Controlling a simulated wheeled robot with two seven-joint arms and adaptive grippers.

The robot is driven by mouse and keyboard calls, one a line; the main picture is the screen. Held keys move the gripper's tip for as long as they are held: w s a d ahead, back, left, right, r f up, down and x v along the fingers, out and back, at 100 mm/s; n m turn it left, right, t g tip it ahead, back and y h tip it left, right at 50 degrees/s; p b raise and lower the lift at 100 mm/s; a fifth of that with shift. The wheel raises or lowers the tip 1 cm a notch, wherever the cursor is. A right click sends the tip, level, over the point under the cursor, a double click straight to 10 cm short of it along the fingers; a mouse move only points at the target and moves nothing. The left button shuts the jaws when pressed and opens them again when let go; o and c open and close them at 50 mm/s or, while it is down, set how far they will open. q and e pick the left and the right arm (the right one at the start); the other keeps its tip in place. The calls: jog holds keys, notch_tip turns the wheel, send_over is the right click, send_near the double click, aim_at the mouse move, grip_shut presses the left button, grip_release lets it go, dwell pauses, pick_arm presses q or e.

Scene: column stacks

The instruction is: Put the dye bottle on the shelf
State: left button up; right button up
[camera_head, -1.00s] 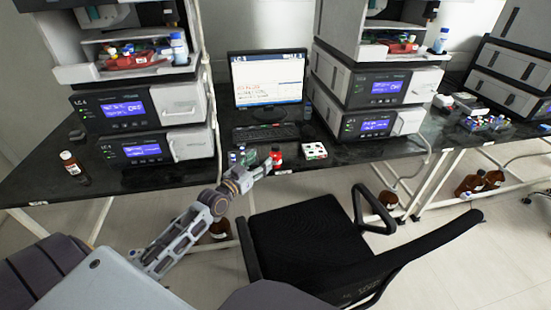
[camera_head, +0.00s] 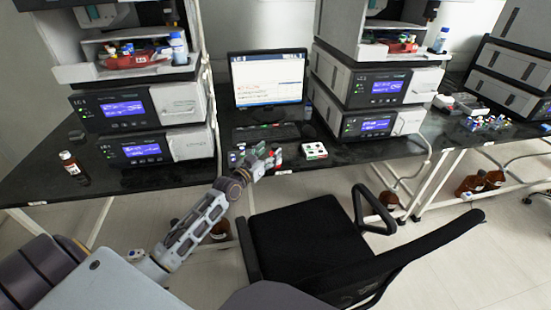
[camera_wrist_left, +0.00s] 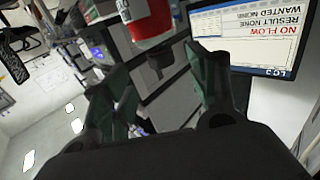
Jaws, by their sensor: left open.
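A small red bottle (camera_head: 279,153) with a white label and a dark cap, which I take as the dye bottle, stands on the black bench in front of the keyboard. My left gripper (camera_head: 268,155) is open right beside it and partly covers it in the head view. In the left wrist view, turned upside down, the bottle (camera_wrist_left: 150,22) shows at the top, beyond the gap between the open fingers (camera_wrist_left: 160,95); I see no grip on it. An open shelf bay (camera_head: 85,72) in the left stack holds a red tray and a blue-capped bottle. My right gripper is out of view.
Small vials (camera_head: 235,157) stand left of the gripper, and a white box (camera_head: 314,150) lies to its right. A monitor (camera_head: 268,80) and keyboard (camera_head: 265,133) are behind. A brown bottle (camera_head: 72,165) stands at the left. A black chair (camera_head: 300,235) fills the front.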

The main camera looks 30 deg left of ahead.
aim_at(273, 149)
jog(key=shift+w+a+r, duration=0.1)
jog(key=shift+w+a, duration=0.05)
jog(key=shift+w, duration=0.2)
pick_arm(q)
jog(key=shift+w, duration=0.4)
jog(key=shift+w+f, duration=0.1)
jog(key=shift+w, duration=0.8)
jog(key=shift+w+d+b, duration=0.15)
jog(key=shift+w+b, duration=0.15)
jog(key=shift+w, duration=1)
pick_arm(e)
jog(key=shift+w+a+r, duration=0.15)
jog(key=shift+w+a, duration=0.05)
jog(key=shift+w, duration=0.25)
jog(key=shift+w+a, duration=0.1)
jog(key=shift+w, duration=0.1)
pick_arm(q)
jog(key=shift+s+d+f, duration=0.1)
grip_shut()
